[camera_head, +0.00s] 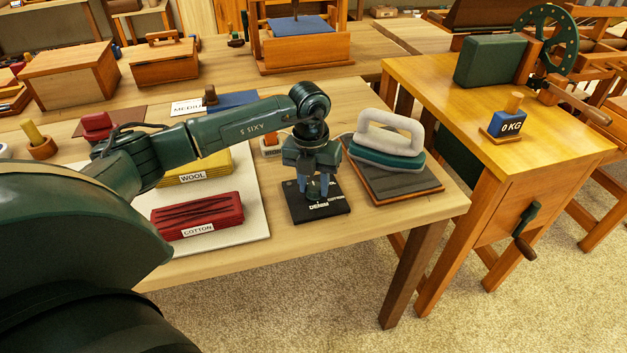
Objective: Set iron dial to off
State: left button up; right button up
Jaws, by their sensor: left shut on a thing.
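A black dial plate (339,206) with white lettering, including "DENIM", lies on the wooden table near its front edge. My left gripper (318,191) points straight down over the middle of this plate. Its fingers are shut on the dial's knob, which they mostly hide. I cannot read the dial's pointer setting. The iron (390,142), with a pale handle and a green body, rests on a dark pad (403,187) just right of the plate. My right gripper is not in view.
A red block marked cotton (197,212) and a yellow block marked wool (193,170) lie on a white mat (254,217) to the left. A second wooden table (450,90) with a crank, a wheel and a "0 KG" block (507,124) stands right. Wooden boxes stand behind.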

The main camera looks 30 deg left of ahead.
aim_at(311, 187)
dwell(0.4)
pick_arm(q)
jog(key=o, duration=1)
jog(key=r, duration=1.3)
jog(key=shift+s+a+r, duration=0.1)
jog(key=shift+a, duration=0.2)
